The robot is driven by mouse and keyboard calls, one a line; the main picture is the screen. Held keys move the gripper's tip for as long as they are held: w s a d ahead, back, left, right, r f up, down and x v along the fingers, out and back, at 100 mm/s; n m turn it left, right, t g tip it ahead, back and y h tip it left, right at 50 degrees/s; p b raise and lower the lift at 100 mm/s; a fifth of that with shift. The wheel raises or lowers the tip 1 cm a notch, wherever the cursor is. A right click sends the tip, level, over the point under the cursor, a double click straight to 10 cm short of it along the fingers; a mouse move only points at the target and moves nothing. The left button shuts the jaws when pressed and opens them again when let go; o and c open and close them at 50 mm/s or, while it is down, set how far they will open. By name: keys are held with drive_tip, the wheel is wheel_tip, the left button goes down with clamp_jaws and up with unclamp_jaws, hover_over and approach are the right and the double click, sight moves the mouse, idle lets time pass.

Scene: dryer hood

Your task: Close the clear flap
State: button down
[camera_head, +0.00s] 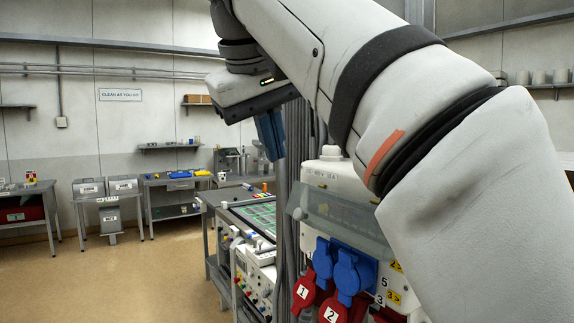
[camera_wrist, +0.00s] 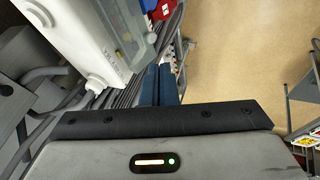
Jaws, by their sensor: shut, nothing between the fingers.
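The clear flap (camera_head: 345,222) is a see-through panel across the front of a pale grey box (camera_head: 338,174), above the blue and red sockets. It seems to stand out at a tilt from the box front; its exact angle is hard to tell. My arm covers the right part of the box. In the wrist view the box (camera_wrist: 85,38) and flap (camera_wrist: 126,28) are at upper left. My gripper (camera_head: 274,154) points down, with its blue fingers together and empty. It is left of the box, higher than the flap and apart from it. The fingers (camera_wrist: 160,72) also show in the wrist view.
Blue covered sockets (camera_head: 346,272) and red sockets (camera_head: 308,290) sit below the flap. Grey vertical pipes or cables (camera_head: 290,195) run beside the box. A bench with equipment (camera_head: 250,215) stands behind to the left. Open floor (camera_head: 150,270) lies further left.

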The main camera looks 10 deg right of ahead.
drive_tip(key=b, duration=0.2)
approach(309, 213)
wheel_tip(309, 213, down, 3)
drive_tip(key=a, duration=0.2)
drive_tip(key=shift+w+d+f+p, duration=0.25)
drive_tip(key=shift+w+d, duration=0.25)
drive_tip(key=shift+d, duration=0.05)
drive_tip(key=shift+w+d+f+p, duration=0.25)
drive_tip(key=shift+w+d, duration=0.3)
drive_tip(key=shift+d, duration=0.05)
drive_tip(key=shift+w+d+f, duration=0.2)
drive_tip(key=shift+d+f, duration=0.1)
drive_tip(key=shift+d, duration=0.3)
